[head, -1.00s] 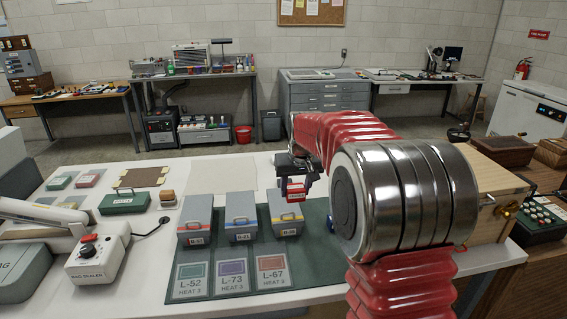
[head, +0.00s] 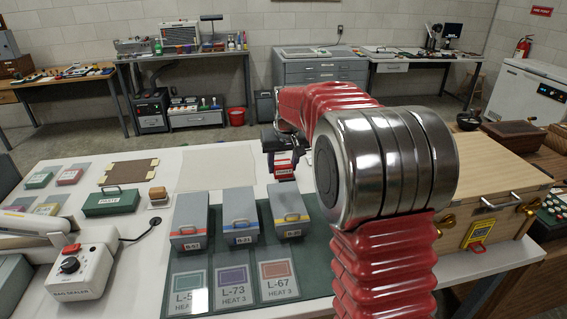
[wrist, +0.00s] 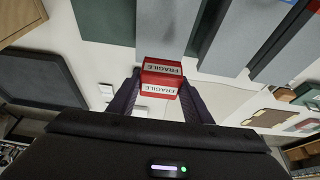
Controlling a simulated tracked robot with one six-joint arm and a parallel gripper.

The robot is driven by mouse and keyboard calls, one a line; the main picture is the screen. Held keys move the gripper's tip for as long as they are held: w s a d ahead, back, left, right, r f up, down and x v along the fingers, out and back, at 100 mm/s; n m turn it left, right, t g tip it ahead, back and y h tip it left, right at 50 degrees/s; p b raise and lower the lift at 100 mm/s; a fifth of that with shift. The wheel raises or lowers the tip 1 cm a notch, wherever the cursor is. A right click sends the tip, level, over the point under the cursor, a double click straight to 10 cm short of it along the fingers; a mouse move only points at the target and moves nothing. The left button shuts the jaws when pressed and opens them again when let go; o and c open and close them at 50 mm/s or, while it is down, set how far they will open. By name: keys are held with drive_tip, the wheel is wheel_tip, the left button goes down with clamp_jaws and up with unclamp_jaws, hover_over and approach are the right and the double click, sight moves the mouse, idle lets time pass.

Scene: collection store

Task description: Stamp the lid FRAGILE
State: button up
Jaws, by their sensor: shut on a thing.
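A red stamp block with white FRAGILE labels (wrist: 161,78) is between the fingers of my gripper (wrist: 160,92), which is shut on it. In the head view, my gripper (head: 283,152) holds the stamp (head: 283,167) above the white table, behind the grey cases. A pale wooden box with a flat lid (head: 485,165) stands at the right, partly hidden by my arm. The stamp is apart from this lid.
Three grey cases (head: 240,213) stand on a dark green mat (head: 315,265) at front centre. Coloured pads (head: 70,176), a green case (head: 115,202) and a bag sealer (head: 82,272) are at left. A wood-handled block (head: 158,194) stands nearby. A pale sheet (head: 218,172) lies behind the cases.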

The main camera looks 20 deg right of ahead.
sight(285, 175)
drive_tip(key=shift+s+d, duration=0.1)
drive_tip(key=shift+d, duration=0.05)
drive_tip(key=shift+f, duration=0.1)
drive_tip(key=shift+f, duration=2.9)
drive_tip(key=shift+f, duration=0.5)
drive_tip(key=shift+r, duration=0.1)
drive_tip(key=shift+r, duration=3.45)
